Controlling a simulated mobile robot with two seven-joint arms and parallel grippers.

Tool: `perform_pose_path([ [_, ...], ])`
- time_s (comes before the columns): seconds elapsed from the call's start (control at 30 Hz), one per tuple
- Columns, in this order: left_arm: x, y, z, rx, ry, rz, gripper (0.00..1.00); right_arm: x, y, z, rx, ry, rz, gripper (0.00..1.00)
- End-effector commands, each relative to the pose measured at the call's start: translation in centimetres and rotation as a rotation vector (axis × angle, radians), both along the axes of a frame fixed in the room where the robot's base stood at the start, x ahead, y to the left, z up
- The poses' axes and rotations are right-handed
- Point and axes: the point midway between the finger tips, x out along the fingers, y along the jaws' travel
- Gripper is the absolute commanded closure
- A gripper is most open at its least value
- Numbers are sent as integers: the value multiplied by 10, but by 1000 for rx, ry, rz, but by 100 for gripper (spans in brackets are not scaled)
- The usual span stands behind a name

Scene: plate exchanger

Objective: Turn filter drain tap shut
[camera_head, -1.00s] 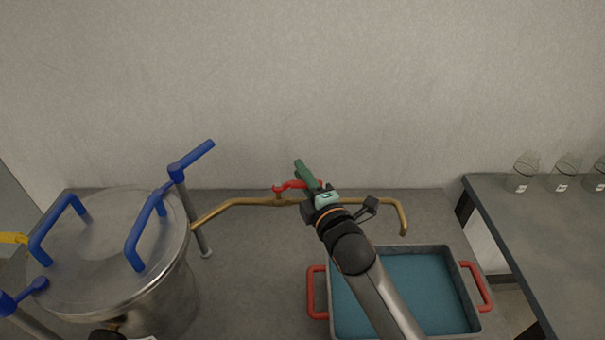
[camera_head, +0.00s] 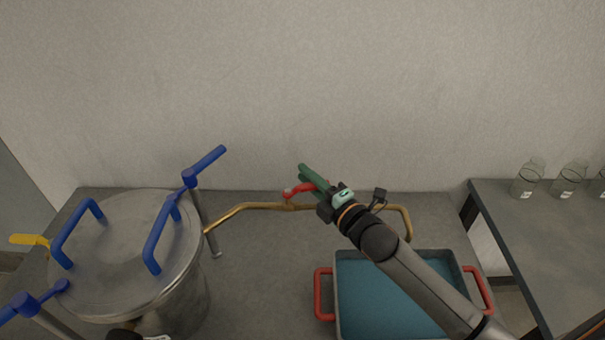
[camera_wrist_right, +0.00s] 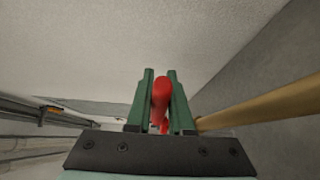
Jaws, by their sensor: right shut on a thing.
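The drain tap has a red lever handle (camera_head: 300,188) on a brass pipe (camera_head: 263,206) that runs from the metal filter vessel to a downturned spout on the right. My right gripper (camera_head: 312,178) has green fingers and is at the lever's right end. In the right wrist view the red lever (camera_wrist_right: 161,98) lies between the two green fingers (camera_wrist_right: 160,88), which are shut on it. The lever points right along the pipe in the head view, tilted slightly up. Part of the pipe is hidden behind my gripper.
The filter vessel (camera_head: 120,245) with blue handles stands at the left. A blue tray (camera_head: 337,290) with red handles sits below the spout. Glass beakers (camera_head: 527,180) stand on the right-hand table (camera_head: 530,235). The wall is close behind the pipe.

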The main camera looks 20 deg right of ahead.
Motion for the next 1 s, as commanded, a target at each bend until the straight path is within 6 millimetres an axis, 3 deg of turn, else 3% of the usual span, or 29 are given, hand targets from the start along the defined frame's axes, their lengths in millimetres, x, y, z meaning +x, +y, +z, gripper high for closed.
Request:
perform_pose_path([
  [0.4, 0, 0, 1, 0, 0, 0, 50, 1, 0, -2, 2, 5, 18, 100],
  [0.43, 0, 0, 1, 0, 0, 0, 50, 1, 0, -2, 2, 5, 17, 77],
  [0.67, 0, 0, 1, 0, 0, 0, 50, 1, 0, -1, 1, 2, 17, 51],
  [1.0, 0, 0, 1, 0, 0, 0, 50, -2, -1, 0, 2, 1, 17, 50],
])
